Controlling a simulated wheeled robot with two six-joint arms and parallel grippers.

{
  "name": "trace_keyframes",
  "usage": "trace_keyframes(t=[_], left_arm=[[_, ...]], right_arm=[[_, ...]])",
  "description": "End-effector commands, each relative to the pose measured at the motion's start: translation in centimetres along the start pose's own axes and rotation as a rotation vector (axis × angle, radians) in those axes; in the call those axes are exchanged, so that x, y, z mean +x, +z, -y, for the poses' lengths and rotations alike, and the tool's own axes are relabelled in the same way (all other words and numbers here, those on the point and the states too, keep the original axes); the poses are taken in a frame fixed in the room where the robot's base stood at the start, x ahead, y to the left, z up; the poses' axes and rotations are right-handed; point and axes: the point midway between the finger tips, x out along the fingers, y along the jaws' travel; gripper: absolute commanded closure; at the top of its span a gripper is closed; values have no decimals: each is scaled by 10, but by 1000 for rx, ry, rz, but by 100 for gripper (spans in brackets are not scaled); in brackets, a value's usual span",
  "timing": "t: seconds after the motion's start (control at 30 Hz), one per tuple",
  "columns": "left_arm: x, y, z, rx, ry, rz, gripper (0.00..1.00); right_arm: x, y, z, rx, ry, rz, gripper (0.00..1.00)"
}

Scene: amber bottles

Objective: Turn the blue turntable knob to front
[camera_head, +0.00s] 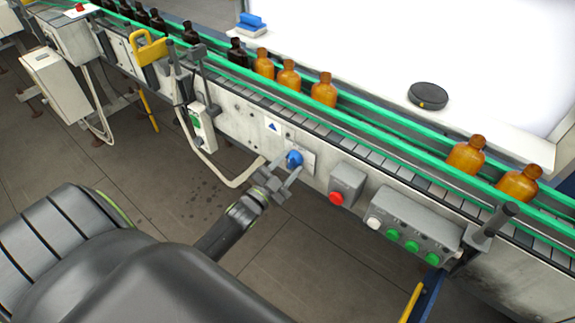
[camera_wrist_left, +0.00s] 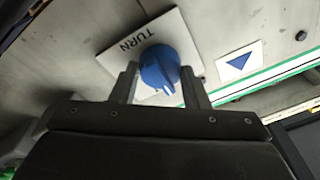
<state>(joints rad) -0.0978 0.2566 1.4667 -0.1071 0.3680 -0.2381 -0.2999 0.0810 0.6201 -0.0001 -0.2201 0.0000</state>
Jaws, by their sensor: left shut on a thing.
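The blue knob (camera_head: 294,159) sits on a pale plate (camera_head: 306,152) on the conveyor's front panel. In the left wrist view the knob (camera_wrist_left: 160,68) has a white mark on its lower part, and the plate (camera_wrist_left: 178,32) reads "TURN". My left gripper (camera_head: 285,177) reaches the knob from the lower left. In the left wrist view its fingers (camera_wrist_left: 161,88) stand on both sides of the knob, shut on it. The knob's lower edge is partly hidden by the gripper. My right gripper is in neither view.
A red button box (camera_head: 347,184) and a box with green and white buttons (camera_head: 412,228) stick out to the right of the knob. A switch box (camera_head: 201,127) and cable are at left. Amber bottles (camera_head: 324,90) stand on the conveyor above.

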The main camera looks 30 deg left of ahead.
Motion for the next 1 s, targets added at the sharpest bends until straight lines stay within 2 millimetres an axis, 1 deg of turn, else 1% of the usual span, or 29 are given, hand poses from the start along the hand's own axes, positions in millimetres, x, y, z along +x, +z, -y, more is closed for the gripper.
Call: trace_keyframes(t=[0.53,0.57,0.7,1.0], left_arm=[[0,0,0,-26,-3,3,82],[0,0,0,-26,-3,2,56],[0,0,0,-25,-3,2,38],[-1,0,0,-24,-3,2,37]], right_arm=[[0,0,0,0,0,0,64],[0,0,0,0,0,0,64],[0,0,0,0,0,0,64],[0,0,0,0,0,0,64]])
